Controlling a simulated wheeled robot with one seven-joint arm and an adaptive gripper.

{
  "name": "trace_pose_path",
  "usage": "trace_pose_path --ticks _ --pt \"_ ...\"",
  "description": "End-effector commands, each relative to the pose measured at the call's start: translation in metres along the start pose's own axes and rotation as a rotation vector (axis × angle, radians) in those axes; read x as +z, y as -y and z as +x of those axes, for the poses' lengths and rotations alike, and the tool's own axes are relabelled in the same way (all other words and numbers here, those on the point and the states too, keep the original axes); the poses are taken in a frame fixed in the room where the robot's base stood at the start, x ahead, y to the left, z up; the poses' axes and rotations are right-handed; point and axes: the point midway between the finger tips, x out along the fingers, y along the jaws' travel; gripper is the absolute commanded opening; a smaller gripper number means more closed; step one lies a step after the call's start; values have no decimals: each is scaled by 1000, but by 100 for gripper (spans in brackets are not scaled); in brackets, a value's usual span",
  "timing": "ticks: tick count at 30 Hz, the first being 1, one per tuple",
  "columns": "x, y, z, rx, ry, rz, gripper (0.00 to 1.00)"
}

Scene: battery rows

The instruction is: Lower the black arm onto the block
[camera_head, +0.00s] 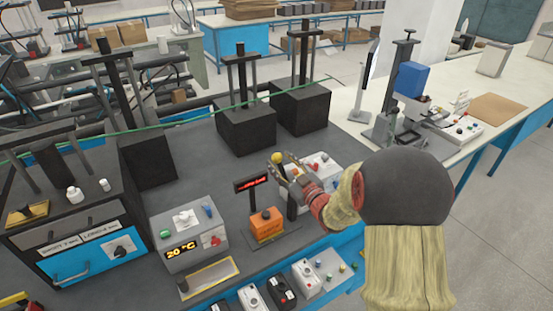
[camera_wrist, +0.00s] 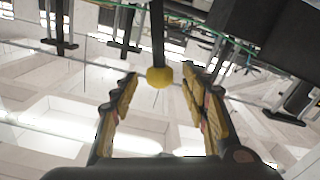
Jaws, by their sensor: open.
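The black arm is a dark rod (camera_wrist: 157,35) ending in a yellow ball knob (camera_wrist: 158,77) in the wrist view. The knob also shows in the head view (camera_head: 278,158), at the fingertips. My gripper (camera_head: 281,166) is open, and in the wrist view its two fingers (camera_wrist: 161,84) stand either side of the knob with gaps. The fingers hide most of the rod in the head view. An orange block (camera_head: 266,223) sits on a dark plate, below and left of my gripper. The rod appears raised; its pivot is not clear.
A grey box reading 20 °C (camera_head: 190,240) is further left. Black boxes with posts (camera_head: 246,128) stand behind. Several small switch boxes (camera_head: 306,277) line the front edge.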

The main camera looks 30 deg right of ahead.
Motion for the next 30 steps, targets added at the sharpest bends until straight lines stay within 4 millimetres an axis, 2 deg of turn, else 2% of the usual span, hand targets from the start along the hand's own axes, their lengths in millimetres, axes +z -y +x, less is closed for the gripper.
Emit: trace_pose_path --ticks 3,7,17,30 --pt "0 1 17 -2 0 0 45" --pt "0 0 28 0 1 0 45" --pt "0 0 32 1 1 0 45" --pt "0 0 32 1 1 0 22"
